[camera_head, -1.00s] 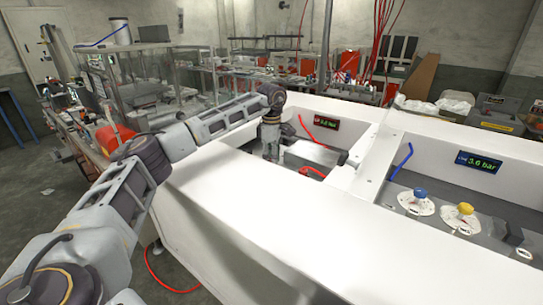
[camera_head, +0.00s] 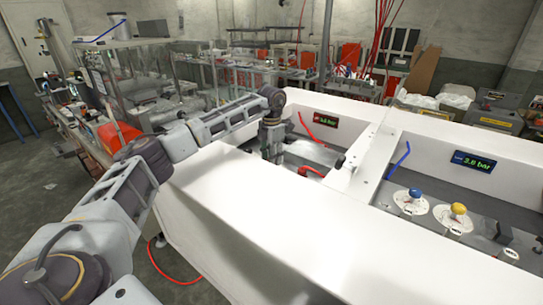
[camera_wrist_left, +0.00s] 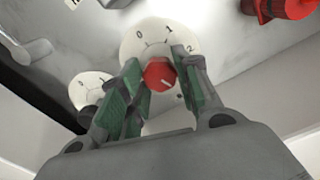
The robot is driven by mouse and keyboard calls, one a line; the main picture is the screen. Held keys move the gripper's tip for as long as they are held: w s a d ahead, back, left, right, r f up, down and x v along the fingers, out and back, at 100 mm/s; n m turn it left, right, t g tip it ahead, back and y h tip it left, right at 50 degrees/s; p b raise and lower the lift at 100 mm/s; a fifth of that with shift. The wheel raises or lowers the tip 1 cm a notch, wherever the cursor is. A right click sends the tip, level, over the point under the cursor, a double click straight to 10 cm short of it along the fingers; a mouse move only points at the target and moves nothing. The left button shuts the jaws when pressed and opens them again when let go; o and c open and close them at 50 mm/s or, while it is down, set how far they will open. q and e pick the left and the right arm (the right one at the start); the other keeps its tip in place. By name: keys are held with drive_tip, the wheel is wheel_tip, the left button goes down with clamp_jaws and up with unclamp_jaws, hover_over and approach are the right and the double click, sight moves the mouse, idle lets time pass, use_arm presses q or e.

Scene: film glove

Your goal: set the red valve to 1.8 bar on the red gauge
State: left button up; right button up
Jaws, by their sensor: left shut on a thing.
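My left gripper (camera_head: 270,142) reaches down into the left bay of the white cabinet (camera_head: 235,205). In the left wrist view its green-padded fingers (camera_wrist_left: 157,72) are shut around the red valve knob (camera_wrist_left: 158,76). The knob sits on a white round dial (camera_wrist_left: 146,32) marked 0, 1 and 2, and has a pale pointer mark. In the head view the arm hides the knob. The red gauge (camera_head: 325,120) is a small dark display on the bay's back wall; its digits are too small to read surely. My right gripper is not in view.
The right bay holds a blue knob (camera_head: 414,193), a yellow knob (camera_head: 458,208) and a blue gauge (camera_head: 473,161). A cabinet divider (camera_head: 373,160) separates the bays. A second white dial (camera_wrist_left: 92,90) and a red fitting (camera_wrist_left: 285,8) lie close to the left gripper.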

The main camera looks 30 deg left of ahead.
use_arm(q)
drive_tip(key=shift+r+n, duration=0.1)
drive_tip(key=shift+n, duration=0.7)
drive_tip(key=n+p, duration=0.1)
drive_tip(key=n, duration=0.2)
drive_tip(key=n+p, duration=0.1)
drive_tip(key=n, duration=0.2)
drive_tip(key=shift+n, duration=0.8)
drive_tip(key=o, duration=1)
